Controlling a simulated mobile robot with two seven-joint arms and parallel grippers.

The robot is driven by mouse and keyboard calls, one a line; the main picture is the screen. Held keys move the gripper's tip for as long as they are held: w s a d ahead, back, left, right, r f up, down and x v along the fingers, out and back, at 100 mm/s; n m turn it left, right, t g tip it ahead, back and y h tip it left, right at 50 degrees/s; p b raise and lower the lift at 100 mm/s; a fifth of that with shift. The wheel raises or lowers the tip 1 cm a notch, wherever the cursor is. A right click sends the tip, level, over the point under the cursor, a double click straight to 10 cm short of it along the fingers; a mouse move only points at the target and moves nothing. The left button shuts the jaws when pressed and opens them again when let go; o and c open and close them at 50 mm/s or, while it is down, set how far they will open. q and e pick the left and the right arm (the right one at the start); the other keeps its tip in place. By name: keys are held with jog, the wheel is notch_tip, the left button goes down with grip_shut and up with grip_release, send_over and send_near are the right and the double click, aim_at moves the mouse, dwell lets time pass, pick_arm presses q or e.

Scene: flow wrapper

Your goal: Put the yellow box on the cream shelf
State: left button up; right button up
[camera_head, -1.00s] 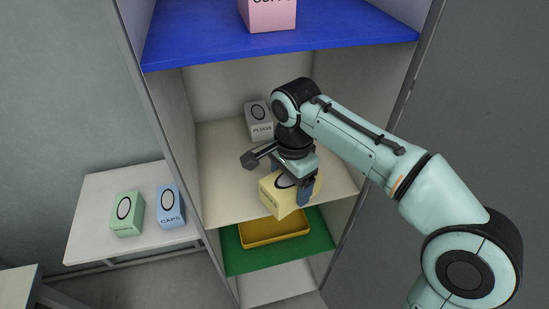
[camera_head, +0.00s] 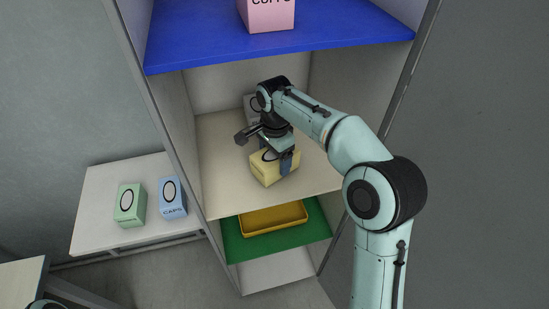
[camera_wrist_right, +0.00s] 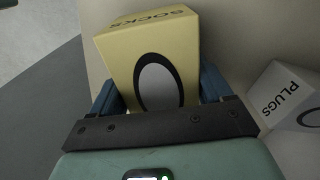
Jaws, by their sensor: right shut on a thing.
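The yellow box (camera_head: 268,170), marked SOCKS, is at the cream shelf (camera_head: 226,190), inside the cabinet. I cannot tell whether its base touches the shelf. My right gripper (camera_head: 276,160) is shut on the yellow box, with a blue finger on its near side. In the right wrist view the yellow box (camera_wrist_right: 150,60) sits between the two blue fingers of my right gripper (camera_wrist_right: 160,92). My left gripper is not in view.
A grey-white PLUGS box (camera_wrist_right: 288,98) stands close beside, further back on the cream shelf. A blue shelf (camera_head: 290,50) with a pink box (camera_head: 268,12) is above. A green shelf (camera_head: 240,246) with a yellow tray (camera_head: 272,218) is below. Green (camera_head: 130,205) and blue (camera_head: 172,197) boxes stand on a side table.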

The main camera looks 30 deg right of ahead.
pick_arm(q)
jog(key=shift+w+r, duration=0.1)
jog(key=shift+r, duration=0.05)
pick_arm(e)
jog(key=shift+w+f, duration=0.15)
jog(key=shift+f, duration=0.15)
jog(key=o, duration=1)
jog(key=shift+r+p, duration=0.9)
jog(key=shift+r, duration=3.05)
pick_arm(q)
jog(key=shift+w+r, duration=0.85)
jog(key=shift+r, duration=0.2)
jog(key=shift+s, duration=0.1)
pick_arm(e)
jog(key=shift+f, duration=0.1)
